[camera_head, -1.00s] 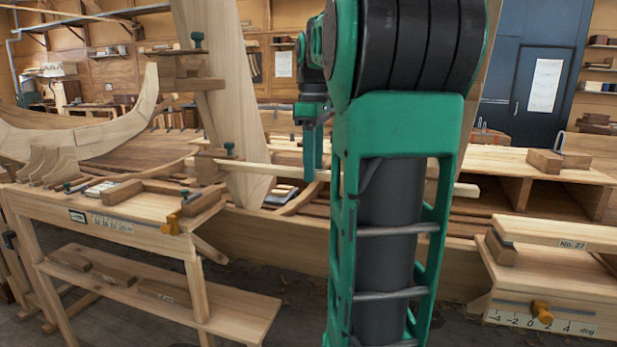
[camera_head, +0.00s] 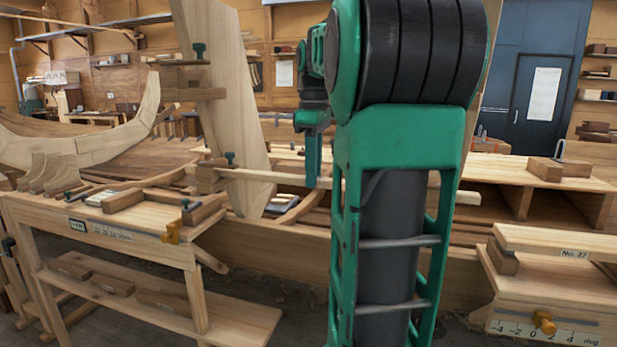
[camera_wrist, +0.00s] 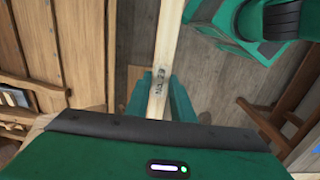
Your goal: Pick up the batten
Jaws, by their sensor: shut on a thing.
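The batten (camera_head: 270,177) is a long, thin, pale strip. In the head view it runs nearly level from a wooden block with a small green clamp at the left, behind my arm, to a free end at the right. Part of it is hidden by my arm. My gripper (camera_head: 312,184) points down and is shut on the batten. In the wrist view the batten (camera_wrist: 165,50) passes between the two green fingers of my gripper (camera_wrist: 160,97) and bears dark lettering. I cannot tell whether its left end touches the block.
A tall pale plank (camera_head: 225,100) stands by the batten's left end. A workbench (camera_head: 150,222) with clamps and blocks is at the left. The planked hull (camera_head: 285,250) lies behind. A bench with an angle scale (camera_head: 545,325) is at the right front.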

